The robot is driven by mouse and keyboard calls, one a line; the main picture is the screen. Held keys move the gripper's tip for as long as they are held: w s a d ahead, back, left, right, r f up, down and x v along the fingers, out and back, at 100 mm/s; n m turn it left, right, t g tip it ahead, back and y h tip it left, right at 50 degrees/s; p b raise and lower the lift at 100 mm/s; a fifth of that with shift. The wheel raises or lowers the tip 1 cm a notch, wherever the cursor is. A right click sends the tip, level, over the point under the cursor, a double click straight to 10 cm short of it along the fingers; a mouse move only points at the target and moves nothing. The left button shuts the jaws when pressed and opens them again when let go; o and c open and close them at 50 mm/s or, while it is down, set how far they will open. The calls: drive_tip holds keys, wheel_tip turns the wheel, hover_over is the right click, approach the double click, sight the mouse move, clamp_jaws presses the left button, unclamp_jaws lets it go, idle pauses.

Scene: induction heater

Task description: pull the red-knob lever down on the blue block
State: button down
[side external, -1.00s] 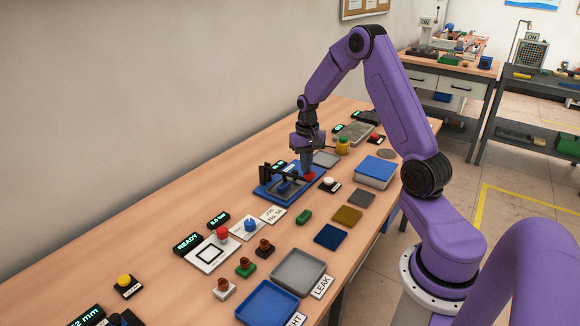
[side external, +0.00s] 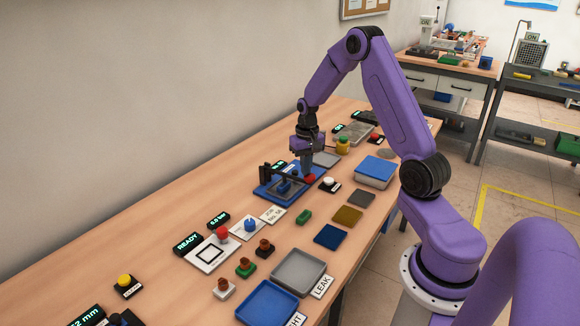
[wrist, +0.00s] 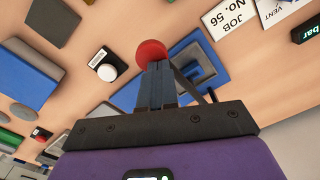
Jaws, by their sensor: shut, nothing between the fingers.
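The blue block (side external: 272,195) sits on the bench below my gripper, with a black lever across it. The lever looks close to level and ends in a red knob (side external: 310,178). My gripper (side external: 305,172) points down beside the knob, its fingers shut and empty. In the wrist view the red knob (wrist: 151,51) shows just beyond the closed fingertips (wrist: 157,66). Whether they touch it I cannot tell. The blue block (wrist: 203,55) is partly hidden behind the fingers there.
A white button on a black base (side external: 329,184) stands close right of the block. A blue-lidded box (side external: 376,170) is farther right. A job card (side external: 272,215) and a green piece (side external: 304,216) lie in front. Bare bench runs along the wall side.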

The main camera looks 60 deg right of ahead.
wheel_tip(320, 180, up, 12)
idle(1.1)
drive_tip(key=shift+a, duration=0.1)
drive_tip(key=s+a+r+n, duration=0.1)
drive_tip(key=s+a+n, duration=0.3)
drive_tip(key=a, duration=0.6)
drive_tip(key=s+a+r+n, duration=0.1)
drive_tip(key=s+a+n, duration=0.25)
drive_tip(key=a, duration=0.75)
drive_tip(key=s+a+n, duration=0.3)
drive_tip(key=s+n, duration=0.2)
drive_tip(key=s, duration=0.5)
drive_tip(key=s+a+f+n, duration=0.1)
drive_tip(key=s+a+n, duration=0.3)
drive_tip(key=s, duration=0.7)
drive_tip(key=shift+s+n, duration=0.15)
drive_tip(key=shift+n, duration=0.9)
